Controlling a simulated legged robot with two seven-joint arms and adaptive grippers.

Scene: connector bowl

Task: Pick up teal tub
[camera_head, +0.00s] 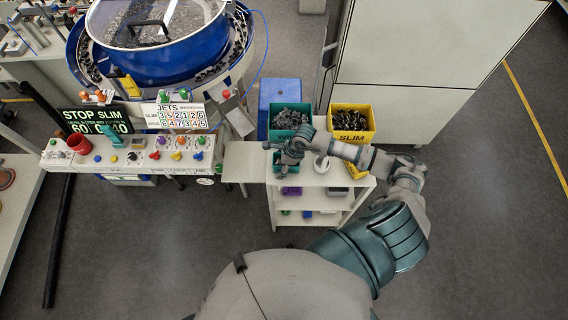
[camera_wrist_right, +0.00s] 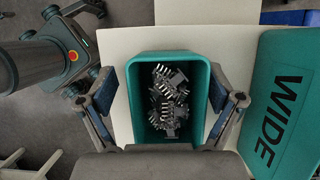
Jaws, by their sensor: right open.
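In the right wrist view, a teal tub (camera_wrist_right: 170,57) holding loose grey ribbed connectors stands upright on a pale surface. My right gripper (camera_wrist_right: 162,103) is open, with one finger on each side of the tub; I cannot tell whether they touch its walls. In the head view my right gripper (camera_head: 288,158) is over the left part of the small shelf's top and hides most of what is under it. A larger teal tub (camera_head: 290,135) full of dark parts stands just behind it. My left gripper is in neither view.
A yellow tub (camera_head: 366,134) marked SLIM stands right of the larger teal tub. A teal wall marked WIDE (camera_wrist_right: 290,105) is close to the right finger. A control panel (camera_head: 140,160) and blue feeder bowl (camera_head: 150,65) are left.

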